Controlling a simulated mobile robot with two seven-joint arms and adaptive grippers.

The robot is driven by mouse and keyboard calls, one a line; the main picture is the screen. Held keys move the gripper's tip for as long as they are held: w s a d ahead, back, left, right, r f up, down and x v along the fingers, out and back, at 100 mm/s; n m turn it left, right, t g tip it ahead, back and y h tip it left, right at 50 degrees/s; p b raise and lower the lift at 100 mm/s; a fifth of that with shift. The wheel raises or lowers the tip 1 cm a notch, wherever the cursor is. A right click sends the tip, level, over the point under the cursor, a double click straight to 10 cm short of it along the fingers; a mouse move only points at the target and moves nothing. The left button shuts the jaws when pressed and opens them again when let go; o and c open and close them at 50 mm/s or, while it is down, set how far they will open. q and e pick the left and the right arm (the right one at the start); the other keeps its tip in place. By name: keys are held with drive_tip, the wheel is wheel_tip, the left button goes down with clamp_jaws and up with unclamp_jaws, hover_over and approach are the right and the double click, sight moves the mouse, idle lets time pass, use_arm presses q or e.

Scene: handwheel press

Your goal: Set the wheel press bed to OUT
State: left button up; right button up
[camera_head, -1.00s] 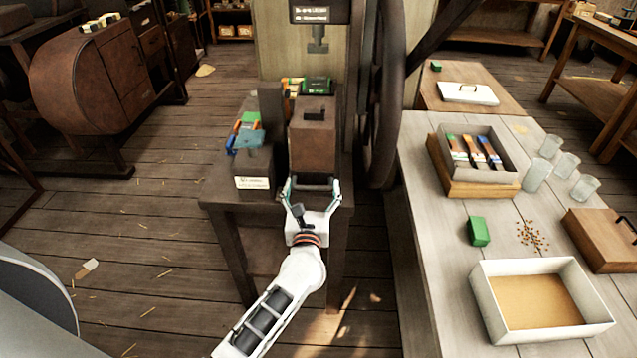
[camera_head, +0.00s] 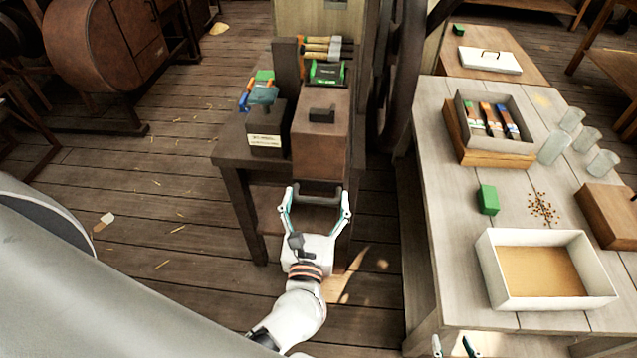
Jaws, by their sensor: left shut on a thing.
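The press bed (camera_head: 322,135) is a brown block-shaped drawer on the dark press stand, with a dark handle low on its front. It sticks out past the stand's front edge toward me. My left gripper (camera_head: 317,205) has its fingers around this front handle and is shut on it. The handwheel (camera_head: 402,75) stands upright behind and right of the bed, its top cut off. A small white label (camera_head: 265,141) sits on the dark block left of the bed; its text is too small to read. My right gripper (camera_head: 455,347) shows only its fingertips at the bottom edge, apart and empty.
A green-black item (camera_head: 327,73) and several brushes (camera_head: 320,47) lie behind the bed's top. Coloured clamps (camera_head: 262,92) rest on the block at left. The pale table (camera_head: 460,250) at right holds a white tray (camera_head: 490,275), a green block (camera_head: 488,199) and glass jars (camera_head: 554,148).

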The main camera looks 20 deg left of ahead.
use_arm(q)
drive_tip(key=v, duration=0.3)
drive_tip(key=shift+s+d+f, duration=0.1)
drive_tip(key=shift+s+d, duration=0.2)
drive_tip(key=shift+s, duration=0.05)
drive_tip(key=shift+f, duration=0.1)
drive_tip(key=o, duration=1.3)
drive_tip(key=shift+s, duration=0.15)
drive_tip(key=v, duration=0.7)
drive_tip(key=shift+s, duration=0.3)
